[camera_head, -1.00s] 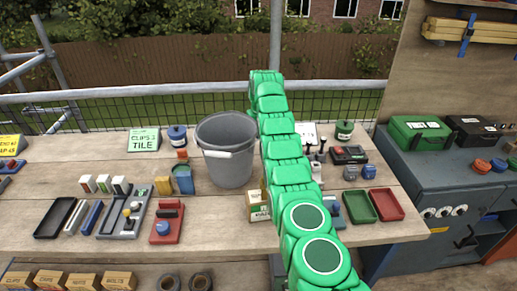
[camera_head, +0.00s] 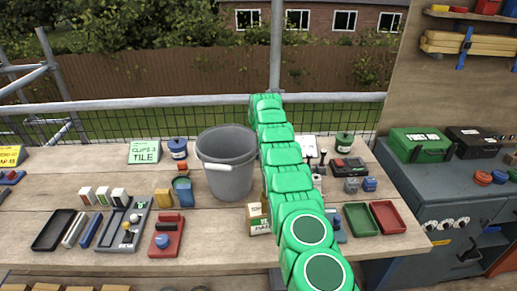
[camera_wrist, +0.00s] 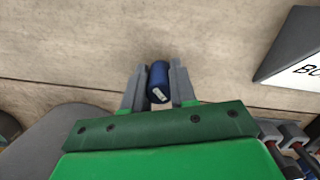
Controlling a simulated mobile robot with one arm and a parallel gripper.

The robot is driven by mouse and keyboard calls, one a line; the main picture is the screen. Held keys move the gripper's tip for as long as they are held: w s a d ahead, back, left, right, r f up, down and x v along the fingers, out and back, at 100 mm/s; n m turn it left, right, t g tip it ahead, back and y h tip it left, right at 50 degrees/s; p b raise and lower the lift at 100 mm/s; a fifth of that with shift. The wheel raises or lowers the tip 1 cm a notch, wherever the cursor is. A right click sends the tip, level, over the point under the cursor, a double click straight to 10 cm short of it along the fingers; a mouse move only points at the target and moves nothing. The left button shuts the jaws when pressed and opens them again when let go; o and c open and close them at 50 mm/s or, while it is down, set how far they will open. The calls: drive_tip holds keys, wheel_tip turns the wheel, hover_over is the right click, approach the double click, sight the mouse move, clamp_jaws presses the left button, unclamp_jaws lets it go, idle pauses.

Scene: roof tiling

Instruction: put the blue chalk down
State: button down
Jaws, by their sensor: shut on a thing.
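The blue chalk (camera_wrist: 158,82) is a short dark blue cylinder with a small white mark on its end. In the wrist view it sits between the two grey fingers of my gripper (camera_wrist: 159,88), which are shut on it. Pale wooden boards of the bench top (camera_wrist: 80,45) show behind and around it; I cannot tell how far the chalk is above them. In the head view my green arm reaches over the bench (camera_head: 75,170), and the gripper and chalk are hidden.
A grey bucket (camera_head: 228,165) stands left of my arm. Green (camera_head: 360,220) and red (camera_head: 387,217) trays lie to its right. A black tray (camera_head: 53,230) and a red tool (camera_head: 167,235) lie left. A dark labelled object (camera_wrist: 295,50) is near my gripper. Bare boards show at front left.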

drive_tip(key=shift+f, duration=0.4)
drive_tip(key=shift+f, duration=0.1)
drive_tip(key=c, duration=0.9)
unclamp_jaws()
drive_tip(key=r, duration=0.7)
drive_tip(key=shift+s+d, duration=0.1)
drive_tip(key=shift+s, duration=0.15)
drive_tip(key=shift+s+r, duration=0.1)
drive_tip(key=shift+r, duration=0.3)
